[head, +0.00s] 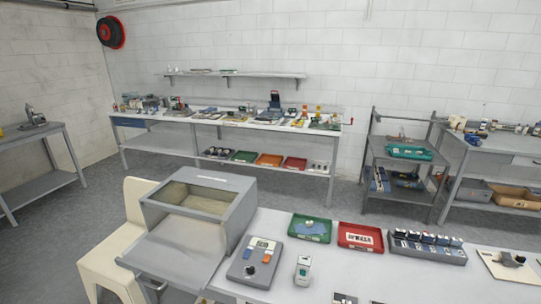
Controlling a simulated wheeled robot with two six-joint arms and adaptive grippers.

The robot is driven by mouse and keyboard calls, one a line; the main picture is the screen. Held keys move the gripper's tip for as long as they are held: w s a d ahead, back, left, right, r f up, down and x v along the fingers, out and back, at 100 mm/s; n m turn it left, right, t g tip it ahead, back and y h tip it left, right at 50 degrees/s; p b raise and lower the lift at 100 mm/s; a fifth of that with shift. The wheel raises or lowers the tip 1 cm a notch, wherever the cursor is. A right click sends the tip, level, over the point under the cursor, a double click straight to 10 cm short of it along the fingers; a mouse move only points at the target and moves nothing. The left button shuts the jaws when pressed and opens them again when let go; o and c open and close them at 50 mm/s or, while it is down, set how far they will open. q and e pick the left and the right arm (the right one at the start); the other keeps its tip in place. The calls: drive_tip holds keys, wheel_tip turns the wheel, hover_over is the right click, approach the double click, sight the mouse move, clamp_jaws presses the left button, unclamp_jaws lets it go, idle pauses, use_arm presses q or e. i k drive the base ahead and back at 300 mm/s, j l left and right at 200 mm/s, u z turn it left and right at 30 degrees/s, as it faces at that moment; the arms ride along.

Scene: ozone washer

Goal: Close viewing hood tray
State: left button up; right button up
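The grey viewing hood (241,211) stands at the left end of the near bench. It is a box with a sloped window in its top. A flat grey tray (175,254) juts out from the hood's front toward me, so it stands open. A small handle-like metal part (157,287) shows at the tray's front edge, near the bottom of the view. Neither of my grippers is in view.
A cream chair (107,256) stands left of the hood. A grey control box (254,262) and a small white device (303,270) sit right of the tray. Green (310,240) and red (360,248) bins stand further right. Benches and shelves line the back wall.

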sight(184, 255)
drive_tip(key=j+u, duration=0.1)
drive_tip(key=u, duration=0.25)
drive_tip(key=j+u, duration=0.15)
drive_tip(key=u, duration=0.25)
drive_tip(key=k+j+u, duration=0.1)
drive_tip(key=u, duration=0.25)
